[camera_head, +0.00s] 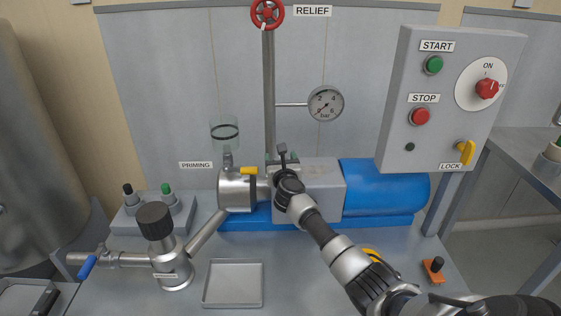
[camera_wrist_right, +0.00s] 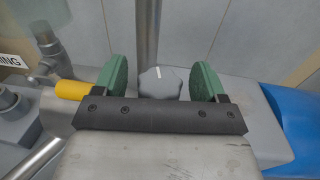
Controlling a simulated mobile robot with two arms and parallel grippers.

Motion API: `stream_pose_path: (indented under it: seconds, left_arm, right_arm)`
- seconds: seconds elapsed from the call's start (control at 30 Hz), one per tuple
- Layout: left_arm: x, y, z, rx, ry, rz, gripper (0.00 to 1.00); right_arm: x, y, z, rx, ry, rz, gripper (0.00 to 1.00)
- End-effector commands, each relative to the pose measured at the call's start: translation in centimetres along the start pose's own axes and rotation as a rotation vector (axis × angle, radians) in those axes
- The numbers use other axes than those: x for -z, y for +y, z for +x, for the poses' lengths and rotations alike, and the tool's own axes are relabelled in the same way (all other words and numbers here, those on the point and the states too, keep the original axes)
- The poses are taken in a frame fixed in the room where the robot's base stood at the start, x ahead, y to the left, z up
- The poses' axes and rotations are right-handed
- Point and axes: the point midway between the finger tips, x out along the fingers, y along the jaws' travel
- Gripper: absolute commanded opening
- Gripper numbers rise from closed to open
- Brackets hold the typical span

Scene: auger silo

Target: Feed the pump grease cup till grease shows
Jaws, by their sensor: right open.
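In the right wrist view, a grey lobed knob (camera_wrist_right: 152,84) with a white mark on top, which looks like the grease cup's cap, shows between the two green finger pads. My right gripper (camera_wrist_right: 160,82) is open, with a gap on each side of the knob. In the head view my right gripper (camera_head: 283,157) is over the grey pump housing (camera_head: 323,188), and its arm hides most of the cup. I see no grease, and I cannot tell whether the pads are level with the knob. My left gripper is not in view.
A yellow-handled valve (camera_head: 248,171) and the clear priming cup (camera_head: 225,133) stand left of the gripper. The relief pipe (camera_head: 268,95) rises close behind it. The blue motor (camera_head: 385,187) is on the right. An empty metal tray (camera_head: 233,303) lies in front.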

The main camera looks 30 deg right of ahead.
Motion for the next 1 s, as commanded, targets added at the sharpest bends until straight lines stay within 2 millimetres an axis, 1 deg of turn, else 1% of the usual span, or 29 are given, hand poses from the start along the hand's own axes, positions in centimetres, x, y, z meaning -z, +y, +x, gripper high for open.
stream_pose_path:
  seconds: [0.07, 0.1, 0.37, 0.4, 0.43, 0.67, 0.87, 0.93, 1.0]
  left_arm:
    - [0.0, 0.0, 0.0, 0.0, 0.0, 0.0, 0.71]
    - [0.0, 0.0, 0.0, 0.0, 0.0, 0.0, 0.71]
    - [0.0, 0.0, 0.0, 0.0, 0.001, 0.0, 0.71]
    - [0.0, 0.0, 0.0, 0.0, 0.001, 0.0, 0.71]
    - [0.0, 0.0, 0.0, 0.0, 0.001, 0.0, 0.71]
    - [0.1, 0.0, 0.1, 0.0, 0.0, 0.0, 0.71]
    - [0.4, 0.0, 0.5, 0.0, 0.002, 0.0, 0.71]
    - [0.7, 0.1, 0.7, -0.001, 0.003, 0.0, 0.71]
    - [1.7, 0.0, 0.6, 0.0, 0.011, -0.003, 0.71]
  right_arm:
    - [0.0, 0.0, 0.0, 0.0, 0.0, 0.0, 0.71]
    - [0.0, 0.0, 0.0, 0.0, 0.0, -0.001, 0.7]
    - [0.0, 0.0, 0.0, 0.0, 0.0, -0.001, 0.3]
    - [0.0, 0.0, 0.0, 0.0, 0.0, -0.001, 0.24]
    - [0.0, 0.0, 0.0, 0.0, 0.0, -0.001, 0.22]
    - [0.0, 0.0, 0.0, 0.017, -0.001, -0.001, 0.22]
    - [0.1, 0.1, 0.0, 0.076, -0.003, 0.004, 0.22]
    - [0.1, 0.1, 0.0, 0.106, -0.003, 0.003, 0.22]
    - [0.1, 0.1, 0.0, 0.137, -0.003, 0.003, 0.22]
